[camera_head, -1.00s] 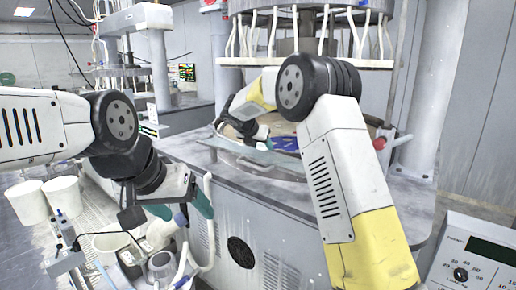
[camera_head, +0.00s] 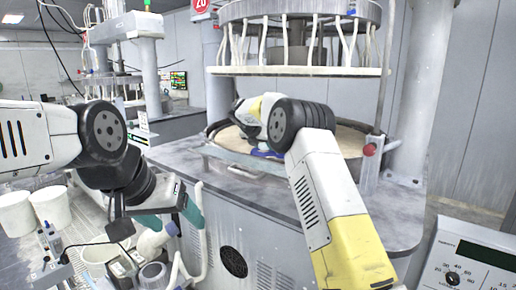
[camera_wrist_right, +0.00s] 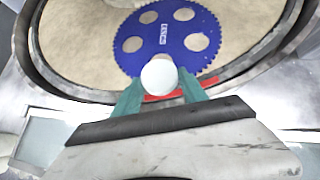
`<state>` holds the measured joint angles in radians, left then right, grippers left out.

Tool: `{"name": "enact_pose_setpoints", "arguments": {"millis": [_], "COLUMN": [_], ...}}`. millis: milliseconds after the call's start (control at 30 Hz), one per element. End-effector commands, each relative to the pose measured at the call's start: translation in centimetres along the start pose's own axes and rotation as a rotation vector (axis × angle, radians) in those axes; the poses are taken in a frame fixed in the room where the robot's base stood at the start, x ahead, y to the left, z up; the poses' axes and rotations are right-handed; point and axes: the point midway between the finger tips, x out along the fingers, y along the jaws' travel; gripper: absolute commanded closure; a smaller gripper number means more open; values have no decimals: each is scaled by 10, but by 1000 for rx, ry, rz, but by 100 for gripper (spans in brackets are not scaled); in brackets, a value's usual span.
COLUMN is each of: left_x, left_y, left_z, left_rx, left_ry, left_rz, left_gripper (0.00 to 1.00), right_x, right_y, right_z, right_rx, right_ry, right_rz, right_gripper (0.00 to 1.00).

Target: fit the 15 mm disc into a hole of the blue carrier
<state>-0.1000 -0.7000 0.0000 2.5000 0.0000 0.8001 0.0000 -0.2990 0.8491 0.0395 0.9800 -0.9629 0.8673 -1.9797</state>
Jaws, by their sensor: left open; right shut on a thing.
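The blue carrier (camera_wrist_right: 180,32) is a toothed disc with several round holes and a small white label, lying flat on the tan platen (camera_wrist_right: 85,42). In the head view only a sliver of the carrier (camera_head: 262,154) shows past my right arm. My right gripper (camera_wrist_right: 160,88) is shut on the white 15 mm disc (camera_wrist_right: 159,74), which is in front of the carrier's near edge in the wrist view. I cannot tell the disc's height above the carrier. My left gripper (camera_head: 172,222) is open, beside the machine, away from the carrier.
A raised metal rim (camera_wrist_right: 55,75) surrounds the platen. Above it hangs the machine's upper plate (camera_head: 300,71) with white hoses. White tubs (camera_head: 50,207) and bench items are at lower left. A control box (camera_head: 470,262) is at lower right.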

Motion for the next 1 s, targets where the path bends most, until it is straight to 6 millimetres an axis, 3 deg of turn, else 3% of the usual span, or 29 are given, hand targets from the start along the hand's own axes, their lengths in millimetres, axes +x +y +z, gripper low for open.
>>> {"name": "enact_pose_setpoints", "arguments": {"millis": [467, 1000], "left_x": [0, 0], "left_y": [0, 0], "left_z": [0, 0], "left_rx": [0, 0], "left_ry": [0, 0], "left_rz": [0, 0], "left_gripper": [29, 29], "right_x": [38, 86], "right_y": [0, 0], "right_z": [30, 17], "right_rx": [3, -2], "right_ry": [1, 1], "right_rz": [1, 0], "right_gripper": [86, 86]}}
